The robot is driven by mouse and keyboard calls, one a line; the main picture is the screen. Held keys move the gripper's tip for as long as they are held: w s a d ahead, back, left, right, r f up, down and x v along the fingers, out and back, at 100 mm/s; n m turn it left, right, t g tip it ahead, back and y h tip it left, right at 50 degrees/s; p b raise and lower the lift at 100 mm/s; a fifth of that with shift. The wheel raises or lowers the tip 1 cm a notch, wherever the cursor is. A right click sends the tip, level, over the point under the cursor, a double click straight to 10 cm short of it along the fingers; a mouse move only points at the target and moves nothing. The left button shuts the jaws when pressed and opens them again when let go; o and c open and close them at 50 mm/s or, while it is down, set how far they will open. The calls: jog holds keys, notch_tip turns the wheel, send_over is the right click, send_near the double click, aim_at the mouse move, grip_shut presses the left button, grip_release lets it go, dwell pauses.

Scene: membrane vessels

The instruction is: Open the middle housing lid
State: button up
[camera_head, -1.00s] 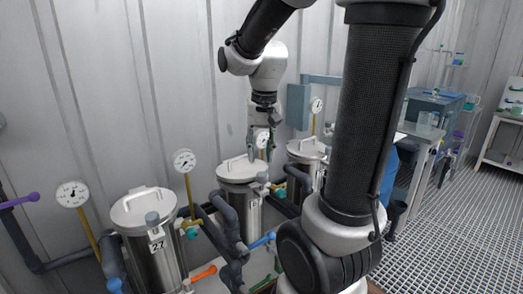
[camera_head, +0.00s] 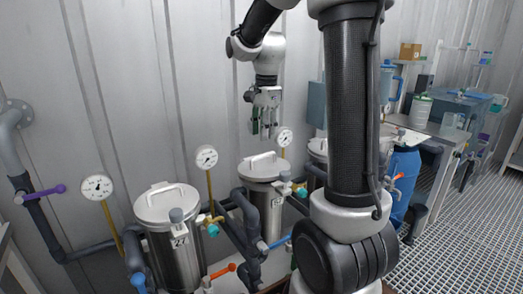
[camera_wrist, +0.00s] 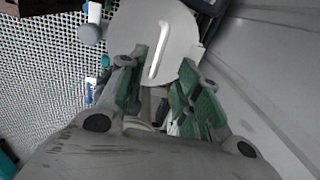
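The middle housing (camera_head: 266,205) is a steel vessel with a round white lid (camera_head: 277,171) on top. The lid looks shut and has a raised bar handle (camera_head: 260,156). My gripper (camera_head: 265,134) hangs above this lid, fingers pointing down, apart from it. In the wrist view, the gripper (camera_wrist: 163,60) has its green-padded fingers spread with nothing between them. The lid (camera_wrist: 182,28) and its white handle (camera_wrist: 157,58) show beyond the fingertips, the handle lying in line with the gap.
The near housing (camera_head: 175,255) stands left with its lid (camera_head: 166,204) on. The far housing (camera_head: 318,150) is partly hidden behind my arm. Gauges (camera_head: 207,157), grey pipes (camera_head: 245,225) and coloured valve handles crowd around the vessels. The corrugated wall (camera_head: 120,90) stands close behind.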

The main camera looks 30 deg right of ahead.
send_over(264, 162)
jog(key=s+a, duration=0.2)
jog(key=s, duration=0.1)
jog(key=f, duration=0.7)
jog(key=shift+w+a+f, duration=0.1)
jog(key=shift+w+f, duration=0.1)
grip_shut()
